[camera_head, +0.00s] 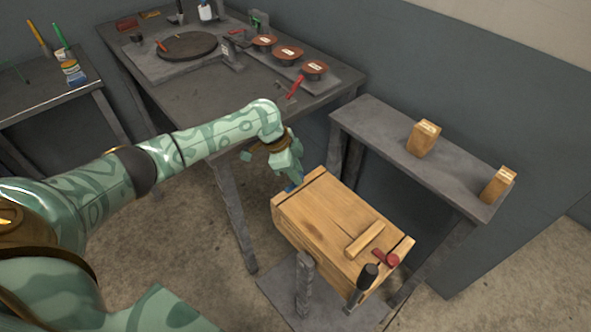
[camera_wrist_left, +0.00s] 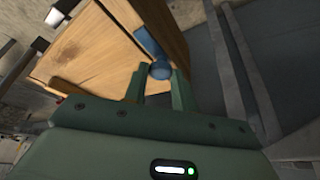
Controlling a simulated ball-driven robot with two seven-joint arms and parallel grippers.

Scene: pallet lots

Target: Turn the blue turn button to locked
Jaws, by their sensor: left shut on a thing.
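The blue turn button (camera_wrist_left: 149,42) is on the end of a wooden box (camera_head: 325,215), close to its lid edge. It has a flat blue bar and a round knob. In the head view only a bit of blue (camera_head: 290,187) shows below my left gripper (camera_head: 292,179). In the left wrist view the two fingers of my left gripper (camera_wrist_left: 160,74) stand on either side of the round knob and are shut on it. The gripper hides part of the button in the head view. My right gripper is not in view.
A red turn button (camera_head: 386,258) and a black-handled tool (camera_head: 367,277) are at the box's near end. A wooden bar (camera_head: 364,239) lies across the lid. A grey bench (camera_head: 385,140) with two wooden blocks stands right; a dark table (camera_head: 190,95) stands behind.

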